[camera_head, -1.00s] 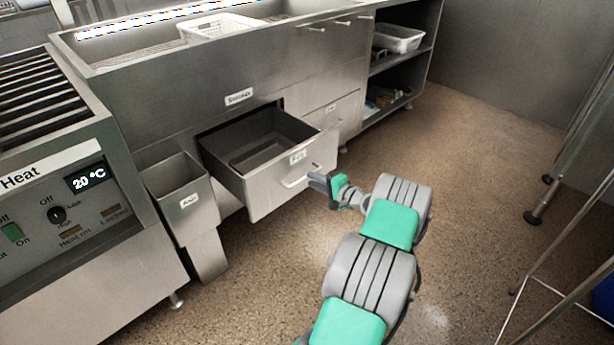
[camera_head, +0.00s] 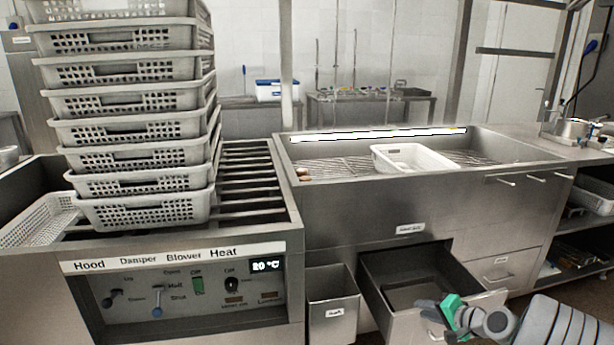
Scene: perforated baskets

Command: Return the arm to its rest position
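My arm comes in from the lower right of the head view, its grey and green links partly cut off by the bottom edge. My gripper (camera_head: 428,310) is at the arm's left end, in front of the open drawer (camera_head: 395,318). It overlaps the drawer front in the picture; I cannot tell whether it touches. Its fingers are too small to show whether they are open or shut. No held object shows.
A tall stack of perforated baskets (camera_head: 139,130) stands on the slatted heater unit (camera_head: 182,285) at left. A white basket (camera_head: 412,158) sits in the steel basin (camera_head: 340,200). A small steel bin (camera_head: 331,290) hangs left of the drawer.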

